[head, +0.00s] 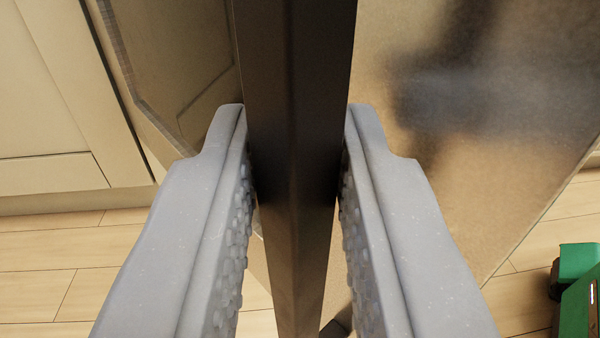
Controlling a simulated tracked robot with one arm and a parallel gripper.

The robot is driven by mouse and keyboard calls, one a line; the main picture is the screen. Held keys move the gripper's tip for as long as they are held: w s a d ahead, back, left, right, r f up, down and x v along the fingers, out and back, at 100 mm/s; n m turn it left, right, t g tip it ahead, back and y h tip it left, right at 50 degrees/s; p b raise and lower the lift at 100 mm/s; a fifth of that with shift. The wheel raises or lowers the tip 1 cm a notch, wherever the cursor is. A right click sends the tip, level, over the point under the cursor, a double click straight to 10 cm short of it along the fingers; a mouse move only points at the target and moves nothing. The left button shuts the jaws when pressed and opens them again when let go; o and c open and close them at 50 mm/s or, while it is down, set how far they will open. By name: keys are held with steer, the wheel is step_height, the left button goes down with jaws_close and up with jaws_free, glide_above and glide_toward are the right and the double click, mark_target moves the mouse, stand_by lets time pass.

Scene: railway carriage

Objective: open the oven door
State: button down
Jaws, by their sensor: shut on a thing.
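My gripper (296,135) has its two grey, studded fingers on either side of a long dark metal bar (297,60), and is shut on it. The bar looks like the oven door handle and runs from the top of the head view down between the fingers. To its right is a glossy brownish panel (450,190) with blurred dark reflections, which seems to be the oven door's face. To its left is a darker panel with an angular inset (175,60). The fingers hide parts of both panels. I cannot tell how far the door is open.
Cream cabinet fronts (50,100) stand at the left, close to the darker panel. Light wooden floor (50,265) shows below them at lower left. More floor shows beyond the glossy panel's slanting edge at lower right.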

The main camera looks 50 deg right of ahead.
steer(key=shift+w+a+r, duration=0.15)
steer(key=shift+w+a, duration=0.1)
steer(key=shift+w, duration=0.05)
steer(key=shift+w, duration=0.1)
stand_by(0.3)
steer(key=c, duration=1.4)
jaws_free()
steer(key=shift+c, duration=0.2)
steer(key=shift+a, duration=0.1)
steer(key=shift+p+v, duration=0.75)
steer(key=shift+v, duration=3.05)
